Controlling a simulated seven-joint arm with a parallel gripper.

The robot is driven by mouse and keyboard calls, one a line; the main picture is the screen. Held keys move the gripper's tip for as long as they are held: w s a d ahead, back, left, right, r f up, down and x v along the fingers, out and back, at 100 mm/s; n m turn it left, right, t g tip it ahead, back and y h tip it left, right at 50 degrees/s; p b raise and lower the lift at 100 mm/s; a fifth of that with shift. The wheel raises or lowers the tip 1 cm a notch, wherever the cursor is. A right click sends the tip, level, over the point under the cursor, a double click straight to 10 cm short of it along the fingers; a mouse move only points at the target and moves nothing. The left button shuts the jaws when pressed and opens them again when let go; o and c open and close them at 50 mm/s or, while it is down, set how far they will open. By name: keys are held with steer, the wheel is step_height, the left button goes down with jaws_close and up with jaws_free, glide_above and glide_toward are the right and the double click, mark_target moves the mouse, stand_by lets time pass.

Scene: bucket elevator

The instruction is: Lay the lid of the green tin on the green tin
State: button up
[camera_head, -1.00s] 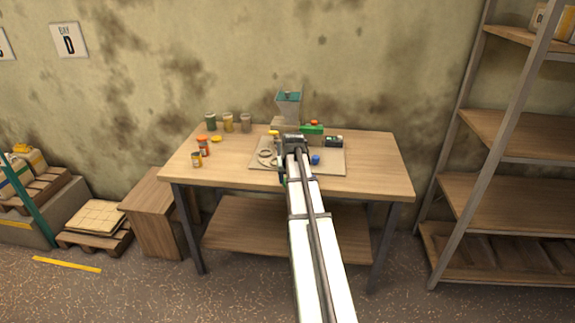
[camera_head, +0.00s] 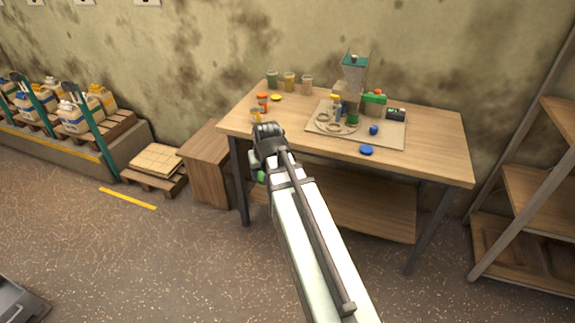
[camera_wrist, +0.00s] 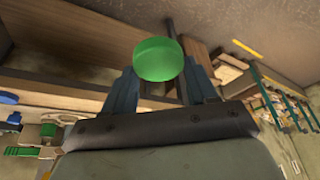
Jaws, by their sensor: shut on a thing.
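A bright green round lid (camera_wrist: 158,60) is held between the two fingers of my gripper (camera_wrist: 160,80) in the wrist view. In the head view, a bit of green lid (camera_head: 258,177) shows below my gripper (camera_head: 262,160), in front of the table's left front part. A small dark green tin-like thing (camera_head: 353,118) stands on the mat, to the right of my gripper. A dark green jar (camera_head: 272,78) stands at the table's back left.
The wooden table (camera_head: 430,165) carries a mat (camera_head: 385,141) with a hopper (camera_head: 352,75), a green block (camera_head: 374,98) and a blue piece (camera_head: 374,130). A blue disc (camera_head: 367,150) lies near the front edge. Small jars stand at the left. A wooden box (camera_head: 207,165) stands left of the table.

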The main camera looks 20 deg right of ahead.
steer(key=a+n, duration=0.1)
steer(key=a, duration=0.7)
steer(key=w+d+r+m, duration=0.1)
steer(key=w+d+m, duration=0.15)
steer(key=d, duration=1.15)
steer(key=w+d+r+m+h, duration=0.1)
steer(key=w+d, duration=0.2)
steer(key=d, duration=1.1)
steer(key=w+d+r+m, duration=0.2)
steer(key=w+d, duration=0.1)
steer(key=d, duration=1.1)
steer(key=shift+n, duration=0.85)
steer(key=w+d, duration=0.4)
steer(key=d, duration=0.1)
steer(key=w+d+r, duration=0.1)
steer(key=w+d, duration=0.3)
steer(key=d, duration=0.1)
steer(key=w+d+r, duration=0.1)
steer(key=w+d, duration=0.4)
steer(key=d, duration=0.1)
steer(key=shift+w+d+r, duration=0.1)
steer(key=shift+r, duration=0.15)
steer(key=shift+a+f+n+y, duration=0.1)
steer(key=shift+a+n+y, duration=0.15)
steer(key=shift+n, duration=0.35)
steer(key=shift+f, duration=0.15)
steer(key=shift+f, duration=2.1)
